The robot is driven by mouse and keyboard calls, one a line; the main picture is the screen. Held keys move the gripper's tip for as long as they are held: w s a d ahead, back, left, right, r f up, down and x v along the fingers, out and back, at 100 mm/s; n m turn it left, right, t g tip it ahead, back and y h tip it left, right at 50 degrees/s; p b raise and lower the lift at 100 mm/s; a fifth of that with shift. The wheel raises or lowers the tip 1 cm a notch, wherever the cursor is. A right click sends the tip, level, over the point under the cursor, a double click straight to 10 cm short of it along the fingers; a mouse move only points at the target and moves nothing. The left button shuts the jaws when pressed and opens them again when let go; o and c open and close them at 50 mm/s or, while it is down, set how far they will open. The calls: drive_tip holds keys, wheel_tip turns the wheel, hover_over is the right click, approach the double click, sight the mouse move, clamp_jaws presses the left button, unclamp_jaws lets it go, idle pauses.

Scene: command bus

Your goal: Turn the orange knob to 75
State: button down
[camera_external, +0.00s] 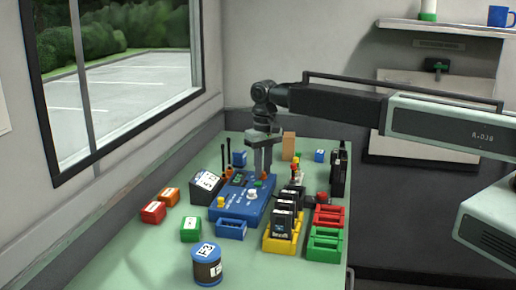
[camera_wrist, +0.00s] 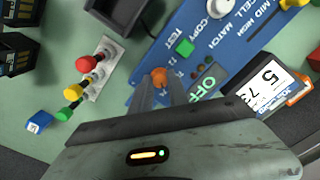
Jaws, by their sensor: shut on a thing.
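The orange knob (camera_wrist: 159,76) is on the blue panel (camera_wrist: 215,60) in the wrist view, between the fingertips of my gripper (camera_wrist: 160,84). My gripper is shut on the knob, and its fingers partly hide it. In the external view my gripper (camera_external: 262,172) points straight down over the far part of the blue panel (camera_external: 238,203). A white display (camera_wrist: 266,87) beside the panel shows tilted digits: a 5 and others partly cut off. A green "OFF" readout (camera_wrist: 203,86) sits near the knob. The knob's pointer angle cannot be read.
A green square button (camera_wrist: 184,47) is near the knob. A stand with red and yellow knobs (camera_wrist: 97,72) is to the left. In the external view, a yellow rack (camera_external: 283,243), red and green trays (camera_external: 325,243) and a blue-lidded jar (camera_external: 207,264) stand around the panel.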

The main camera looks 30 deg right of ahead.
drive_tip(key=m, duration=0.5)
drive_tip(key=shift+m, duration=0.3)
drive_tip(key=m, duration=0.4)
drive_tip(key=shift+m, duration=0.3)
drive_tip(key=c, duration=1.3)
unclamp_jaws()
wheel_tip(320, 180, up, 8)
drive_tip(key=p, duration=0.8)
